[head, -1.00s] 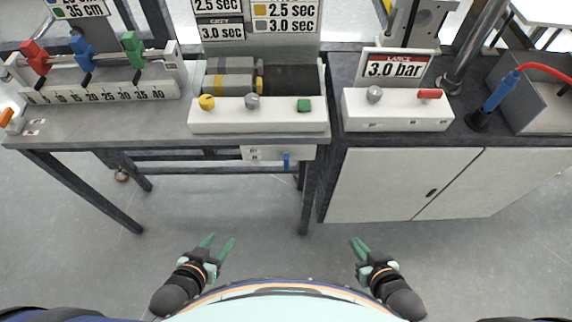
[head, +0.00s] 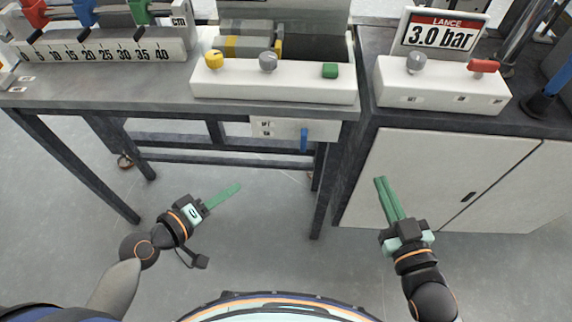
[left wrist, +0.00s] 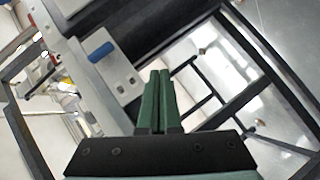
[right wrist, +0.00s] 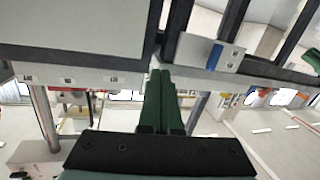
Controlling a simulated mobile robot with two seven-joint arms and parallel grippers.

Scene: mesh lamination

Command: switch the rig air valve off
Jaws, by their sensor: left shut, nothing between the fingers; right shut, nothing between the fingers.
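A white plate (head: 267,129) with small labels, too small to read, hangs under the front edge of the middle bench. A blue lever (head: 304,139) at its right end points down. The lever also shows in the left wrist view (left wrist: 100,52) and the right wrist view (right wrist: 215,57). My left gripper (head: 238,187) is shut and empty, below and to the left of the plate, pointing right. My right gripper (head: 380,181) is shut and empty, below and to the right of the lever, in front of the cabinet. Neither touches the lever.
A white control box (head: 272,87) with yellow, grey and green knobs sits on the bench above the plate. A lance box (head: 440,88) with a red lever (head: 484,66) stands on the cabinet (head: 425,172). Bench legs flank open floor below.

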